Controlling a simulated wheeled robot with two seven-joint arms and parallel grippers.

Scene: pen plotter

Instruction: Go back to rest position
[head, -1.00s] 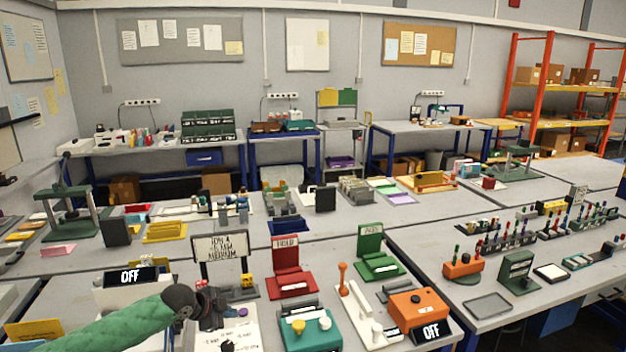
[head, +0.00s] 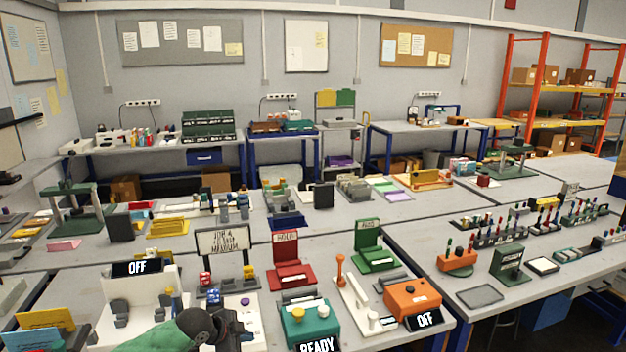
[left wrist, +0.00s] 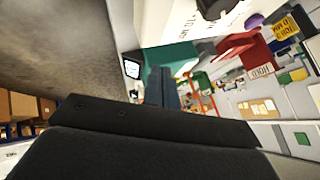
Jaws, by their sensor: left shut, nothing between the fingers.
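My left gripper (head: 232,328) shows at the bottom edge of the head view, on the end of my green-sleeved arm. It is dark, shut and empty, and partly cut off by the frame. In the left wrist view its fingers (left wrist: 163,88) are together with nothing between them. The white plotter (head: 112,308) with an "OFF" display (head: 137,267) stands left of the gripper. A teal box (head: 309,325) with a yellow knob and a "READY" display (head: 318,346) stands right of it. My right gripper is not in view.
Behind the gripper stands a job sign (head: 224,242). Red (head: 290,262) and green (head: 373,246) stands and an orange box (head: 412,298) marked "OFF" are to the right. A white rack with an orange-handled tool (head: 341,270) stands between. Yellow (head: 46,320) and blue cards are at left.

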